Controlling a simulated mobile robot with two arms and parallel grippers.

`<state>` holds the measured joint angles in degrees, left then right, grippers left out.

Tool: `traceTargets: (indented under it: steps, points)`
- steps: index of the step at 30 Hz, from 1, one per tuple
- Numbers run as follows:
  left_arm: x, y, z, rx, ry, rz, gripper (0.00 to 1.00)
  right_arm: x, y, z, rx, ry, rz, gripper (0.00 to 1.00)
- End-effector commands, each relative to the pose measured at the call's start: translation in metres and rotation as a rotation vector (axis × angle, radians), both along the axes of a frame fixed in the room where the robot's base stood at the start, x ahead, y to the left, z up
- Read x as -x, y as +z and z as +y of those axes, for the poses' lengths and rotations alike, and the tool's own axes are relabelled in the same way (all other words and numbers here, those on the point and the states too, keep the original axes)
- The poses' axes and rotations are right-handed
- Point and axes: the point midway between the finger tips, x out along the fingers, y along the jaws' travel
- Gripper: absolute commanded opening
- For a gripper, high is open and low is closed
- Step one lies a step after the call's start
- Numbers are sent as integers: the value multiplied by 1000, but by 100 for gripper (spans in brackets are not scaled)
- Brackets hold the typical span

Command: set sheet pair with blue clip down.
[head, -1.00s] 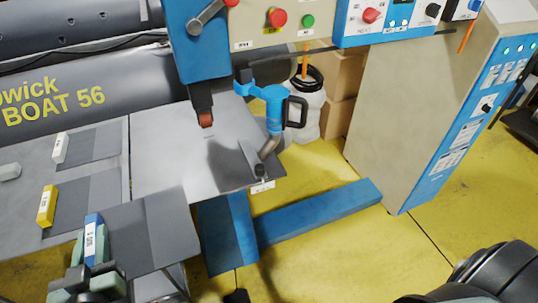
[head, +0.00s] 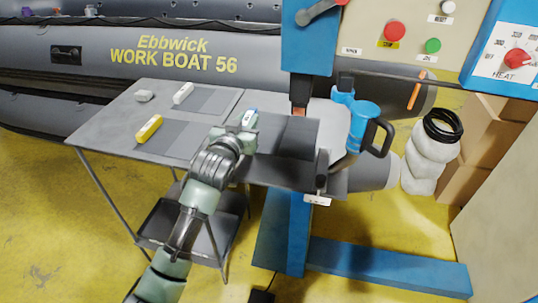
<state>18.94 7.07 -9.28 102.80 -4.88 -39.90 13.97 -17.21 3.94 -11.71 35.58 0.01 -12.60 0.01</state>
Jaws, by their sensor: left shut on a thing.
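My left gripper (head: 246,126) is shut on the sheet pair with the blue clip. The grey sheet pair (head: 297,138) reaches right from the gripper, lying flat or nearly so over the machine's grey plate, below the orange-tipped head (head: 299,110). I cannot tell whether it touches the plate. The gripper and arm hide part of the pair's left end. My right gripper is not in view.
A sheet pair with a white clip (head: 183,93) and one with a yellow clip (head: 148,129) lie on the grey table (head: 110,128). A blue hot-air tool (head: 363,122) stands close right of the held pair. The machine's controls (head: 395,32) overhang behind.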

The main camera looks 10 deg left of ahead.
Motion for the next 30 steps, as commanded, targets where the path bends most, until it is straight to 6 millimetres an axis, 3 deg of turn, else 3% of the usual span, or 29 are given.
traceTargets:
  steps: [3, 16, 29, 30]
  points:
    - [1, -26, -1, 2, -1, 6, 0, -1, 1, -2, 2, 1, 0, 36]
    - [1, -80, -1, 2, -1, 4, 0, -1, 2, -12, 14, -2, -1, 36]
    - [1, -89, -1, 1, -2, 0, 0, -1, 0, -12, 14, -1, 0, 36]
    - [1, -90, -1, 1, -2, 1, 29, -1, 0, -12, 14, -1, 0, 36]
